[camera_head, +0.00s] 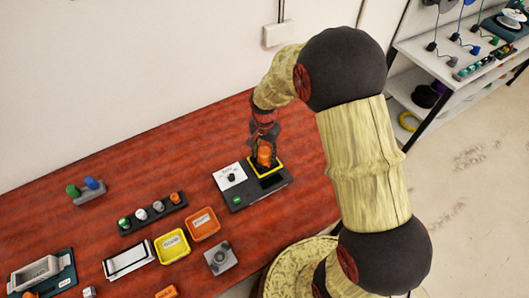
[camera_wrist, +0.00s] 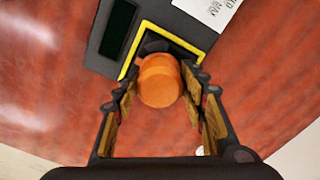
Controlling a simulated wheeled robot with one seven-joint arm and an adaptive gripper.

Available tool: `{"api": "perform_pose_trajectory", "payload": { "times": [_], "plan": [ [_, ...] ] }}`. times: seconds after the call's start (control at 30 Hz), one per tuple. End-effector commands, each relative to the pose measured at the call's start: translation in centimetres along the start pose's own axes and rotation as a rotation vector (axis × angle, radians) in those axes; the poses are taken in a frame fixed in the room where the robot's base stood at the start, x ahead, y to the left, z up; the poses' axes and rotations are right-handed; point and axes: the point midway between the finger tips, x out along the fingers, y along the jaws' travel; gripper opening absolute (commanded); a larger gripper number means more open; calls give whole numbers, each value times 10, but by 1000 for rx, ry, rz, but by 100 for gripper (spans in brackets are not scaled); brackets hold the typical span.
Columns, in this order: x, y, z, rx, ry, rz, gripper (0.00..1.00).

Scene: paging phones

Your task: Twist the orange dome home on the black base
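The orange dome (camera_wrist: 160,85) is a short, round-ended piece between the two fingers of my gripper (camera_wrist: 160,70) in the wrist view. The fingertips look pressed against its sides. In the head view, my gripper (camera_head: 264,150) reaches down around the orange dome (camera_head: 264,156). The dome stands over the yellow-edged square on the black base (camera_head: 252,197). The black base (camera_wrist: 152,44) also shows behind the dome in the wrist view. The fingers partly hide the seam between dome and base, so I cannot tell how it is seated.
A white label panel with a black knob (camera_head: 231,178) sits on the base's left part. An orange tray (camera_head: 203,224), a yellow tray (camera_head: 172,247) and a grey block (camera_head: 220,258) are nearby. A black strip (camera_head: 152,214) holds several caps. Bare red table (camera_head: 120,180) lies behind.

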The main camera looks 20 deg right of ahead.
Motion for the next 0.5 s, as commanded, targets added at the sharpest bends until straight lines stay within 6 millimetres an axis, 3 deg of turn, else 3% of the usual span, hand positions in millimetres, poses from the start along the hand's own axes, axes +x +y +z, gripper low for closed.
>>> {"api": "perform_pose_trajectory", "payload": {
  "times": [0.3,0.5],
  "plan": [
    [0,0,0,1,0,0,22],
    [-1,0,0,90,0,0,21]
  ]
}}
